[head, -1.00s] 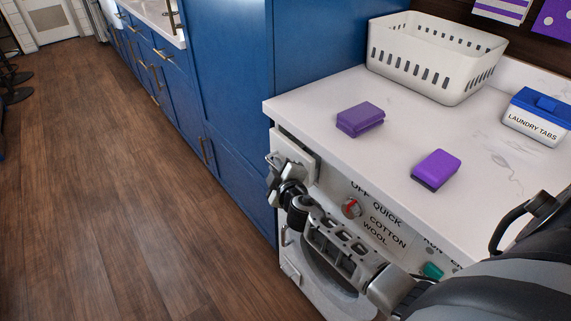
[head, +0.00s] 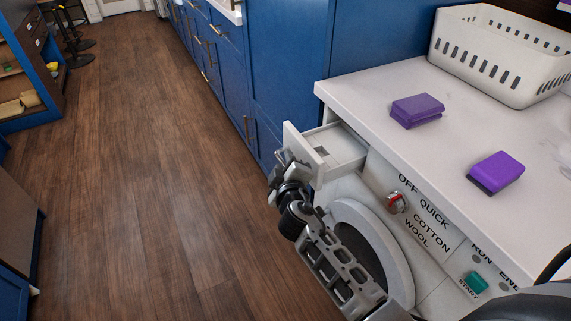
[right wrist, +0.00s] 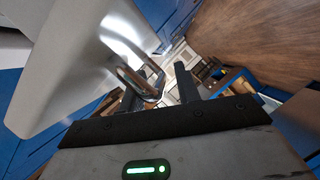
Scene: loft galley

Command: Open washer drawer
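The washer drawer (head: 335,147) sticks out of the washer's upper left corner, its compartment showing from above. Its white front (head: 303,153) stands away from the machine. My right gripper (head: 280,167) is at the outer side of that front. In the right wrist view the drawer's metal loop handle (right wrist: 137,78) reaches between the two dark fingertips (right wrist: 158,90), nearer the left one. The fingers are apart, with a gap beside the handle, so the gripper looks open. Whether a finger touches the handle cannot be told. My left gripper is not in view.
The washer's round door (head: 375,232), red-marked dial (head: 396,203) and green start button (head: 474,283) are below the white counter (head: 365,85). Two purple sponges and a white basket (head: 490,55) rest on it. Blue cabinets (head: 282,65) stand behind. The wooden floor (head: 150,190) is clear.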

